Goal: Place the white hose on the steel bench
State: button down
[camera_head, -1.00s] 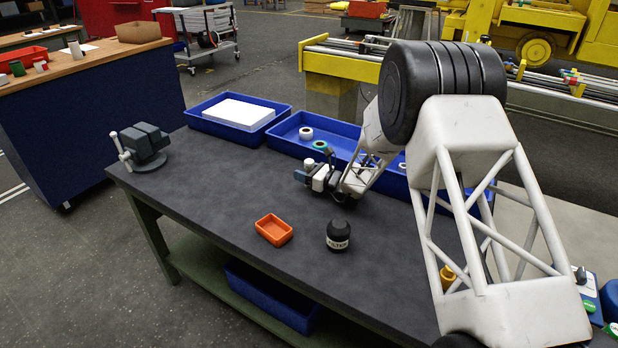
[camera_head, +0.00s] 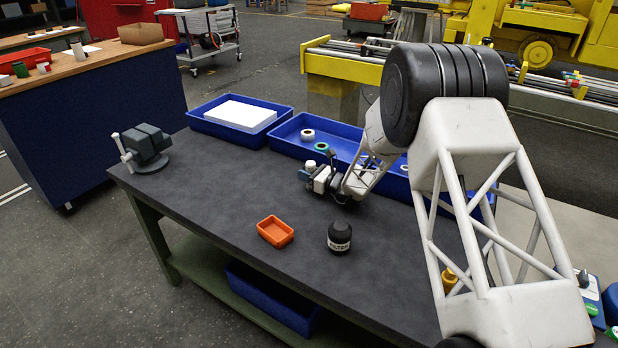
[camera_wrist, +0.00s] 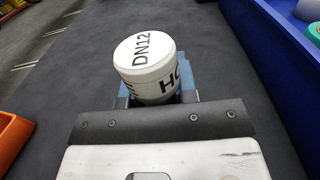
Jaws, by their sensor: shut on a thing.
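The white hose is a short white cylinder (camera_wrist: 146,66) marked "DN12" on its end, centred in the wrist view. It stands between the blue jaws of my gripper (camera_wrist: 165,88), which is shut on it. In the head view the gripper (camera_head: 312,180) is low over the dark top of the steel bench (camera_head: 215,190), in front of the long blue tray. The hose shows there only as a small white end (camera_head: 310,164). I cannot tell whether its underside touches the bench.
An orange bin (camera_head: 275,231) and a black filter bottle (camera_head: 339,237) stand on the bench nearer the front. A vise (camera_head: 146,145) is at the left. The long blue tray (camera_head: 284,147) holds several rings. The bench's left middle is clear.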

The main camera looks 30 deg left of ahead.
notch_tip(320, 180, up, 10)
dwell(0.7)
dwell(0.7)
jog(key=shift+r, duration=0.1)
